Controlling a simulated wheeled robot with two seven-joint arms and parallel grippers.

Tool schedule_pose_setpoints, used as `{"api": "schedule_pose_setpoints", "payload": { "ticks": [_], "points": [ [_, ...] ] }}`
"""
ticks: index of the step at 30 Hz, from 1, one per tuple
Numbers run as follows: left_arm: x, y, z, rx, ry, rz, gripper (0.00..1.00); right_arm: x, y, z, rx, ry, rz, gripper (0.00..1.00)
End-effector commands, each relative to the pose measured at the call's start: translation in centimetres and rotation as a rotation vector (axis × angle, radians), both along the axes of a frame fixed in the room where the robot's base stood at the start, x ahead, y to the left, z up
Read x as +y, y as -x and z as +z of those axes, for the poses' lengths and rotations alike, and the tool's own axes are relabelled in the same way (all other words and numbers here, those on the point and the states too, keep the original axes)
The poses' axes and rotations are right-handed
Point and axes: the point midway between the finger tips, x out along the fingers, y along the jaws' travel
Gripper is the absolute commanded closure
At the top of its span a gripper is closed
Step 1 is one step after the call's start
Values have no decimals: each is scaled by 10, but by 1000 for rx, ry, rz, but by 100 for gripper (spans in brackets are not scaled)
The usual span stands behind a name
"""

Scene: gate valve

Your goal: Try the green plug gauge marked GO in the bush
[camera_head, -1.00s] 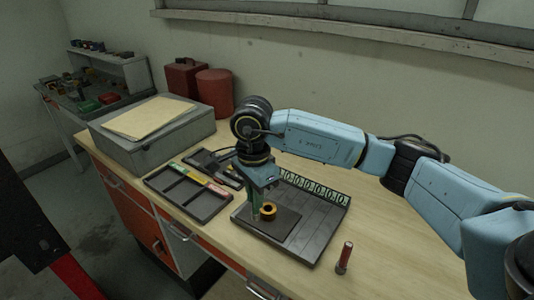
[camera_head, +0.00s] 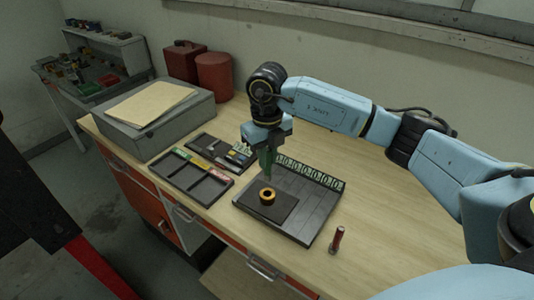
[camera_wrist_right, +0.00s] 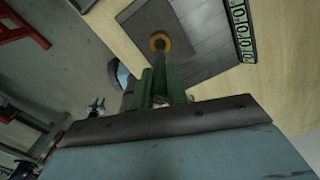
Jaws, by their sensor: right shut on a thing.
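The bush (camera_head: 267,197), a brass-coloured ring with a dark bore, sits on a dark pad (camera_head: 283,207) in the tray on the bench. It also shows in the right wrist view (camera_wrist_right: 160,42), beyond the fingertips. My right gripper (camera_head: 267,168) points down just above and behind the bush, apart from it. It is shut on the green plug gauge (camera_wrist_right: 160,76), which is mostly hidden between the similarly green fingers. The GO mark cannot be read. My left gripper is not in view.
A red-handled gauge (camera_head: 337,240) stands on the bench to the right. A black compartment tray (camera_head: 190,178) with coloured labels lies to the left. A grey case (camera_head: 155,118) stands behind. The right bench is largely clear.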

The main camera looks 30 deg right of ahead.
Motion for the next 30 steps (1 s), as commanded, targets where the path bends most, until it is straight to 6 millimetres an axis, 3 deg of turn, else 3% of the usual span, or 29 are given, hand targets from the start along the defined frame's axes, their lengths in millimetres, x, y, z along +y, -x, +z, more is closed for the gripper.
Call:
{"api": "schedule_pose_setpoints", "payload": {
  "ticks": [16, 30],
  "points": [
    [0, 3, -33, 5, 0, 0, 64, 1, 0, -47, -1, 0, 3, 100],
    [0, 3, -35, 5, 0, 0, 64, 0, 0, -50, -1, 0, 4, 100]
  ]
}}
